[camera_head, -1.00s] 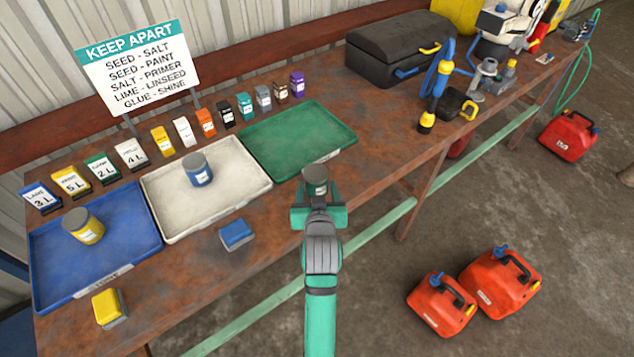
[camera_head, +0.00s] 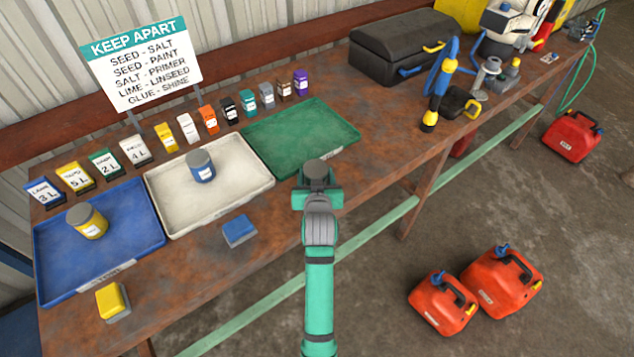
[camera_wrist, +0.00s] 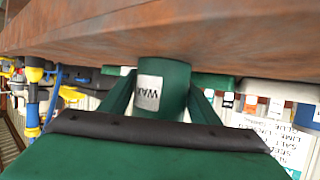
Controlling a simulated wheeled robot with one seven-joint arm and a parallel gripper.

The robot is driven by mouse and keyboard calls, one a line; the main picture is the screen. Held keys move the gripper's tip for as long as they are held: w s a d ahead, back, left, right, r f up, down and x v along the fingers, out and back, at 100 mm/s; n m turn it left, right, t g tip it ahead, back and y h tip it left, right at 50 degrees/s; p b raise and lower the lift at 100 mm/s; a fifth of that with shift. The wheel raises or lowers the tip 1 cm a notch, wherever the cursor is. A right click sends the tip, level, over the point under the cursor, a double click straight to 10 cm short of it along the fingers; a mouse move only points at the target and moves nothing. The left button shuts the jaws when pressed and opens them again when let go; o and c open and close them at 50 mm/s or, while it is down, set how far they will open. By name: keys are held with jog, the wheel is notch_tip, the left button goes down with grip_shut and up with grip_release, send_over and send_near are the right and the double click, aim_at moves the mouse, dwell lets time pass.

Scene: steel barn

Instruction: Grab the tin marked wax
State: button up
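The green tin (camera_wrist: 168,88) with a white label reading WAX stands between my gripper's two fingers in the wrist view. Both fingers lie against its sides. In the head view its dark grey lid (camera_head: 316,170) shows above my gripper (camera_head: 318,192), near the bench's front edge by the green tray. The gripper hides the tin's body there. I cannot tell clearly whether its base touches the bench.
The bench (camera_head: 190,265) carries a green tray (camera_head: 295,150), a white tray (camera_head: 245,200) with a blue tin (camera_head: 201,166), and a blue tray (camera_head: 135,210) with a yellow tin (camera_head: 87,222). A blue block (camera_head: 239,231) and a yellow block (camera_head: 112,301) lie in front.

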jog(key=c, duration=0.6)
jog(key=shift+c, duration=0.2)
jog(key=shift+r, duration=0.1)
